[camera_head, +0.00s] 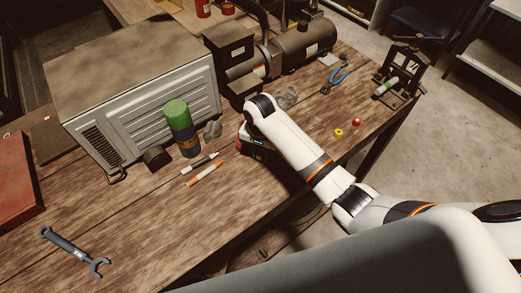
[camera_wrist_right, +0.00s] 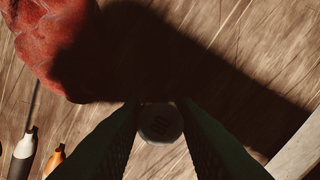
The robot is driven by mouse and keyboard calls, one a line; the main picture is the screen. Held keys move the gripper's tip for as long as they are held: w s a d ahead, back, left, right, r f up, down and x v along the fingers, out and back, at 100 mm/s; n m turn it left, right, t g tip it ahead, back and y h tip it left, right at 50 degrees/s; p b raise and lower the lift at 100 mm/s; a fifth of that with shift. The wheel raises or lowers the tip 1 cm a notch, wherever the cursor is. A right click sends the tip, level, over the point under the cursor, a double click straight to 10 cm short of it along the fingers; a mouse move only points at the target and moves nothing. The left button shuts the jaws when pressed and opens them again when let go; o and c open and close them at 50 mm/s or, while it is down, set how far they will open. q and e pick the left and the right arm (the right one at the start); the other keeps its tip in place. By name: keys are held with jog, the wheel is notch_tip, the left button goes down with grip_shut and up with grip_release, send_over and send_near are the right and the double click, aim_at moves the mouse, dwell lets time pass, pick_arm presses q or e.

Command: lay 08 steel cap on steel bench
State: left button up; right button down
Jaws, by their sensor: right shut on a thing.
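A small round grey cap (camera_wrist_right: 160,123) shows in the right wrist view, with faint marks on its face. The dark fingers of my right gripper (camera_wrist_right: 160,128) are shut on it from both sides, above the wooden surface. In the head view my right gripper (camera_head: 256,148) is mostly covered by its own arm, and the cap is hidden there. The workbench (camera_head: 130,222) below has a brown plank top. A pale table (camera_head: 498,58) stands at the far upper right; I cannot tell which one is the steel bench. My left gripper is not in view.
Two markers (camera_head: 203,175) lie left of my right gripper, near a green-topped can (camera_head: 181,128) and a metal case (camera_head: 140,80). A reddish lump (camera_wrist_right: 45,40) is beside the gripper. The front left planks are mostly clear around a wrench (camera_head: 75,252).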

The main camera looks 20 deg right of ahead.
dwell(0.3)
jog(key=shift+f, duration=0.7)
dwell(0.5)
jog(key=c, duration=1)
grip_release()
jog(key=shift+c, duration=0.2)
jog(key=shift+r, duration=0.1)
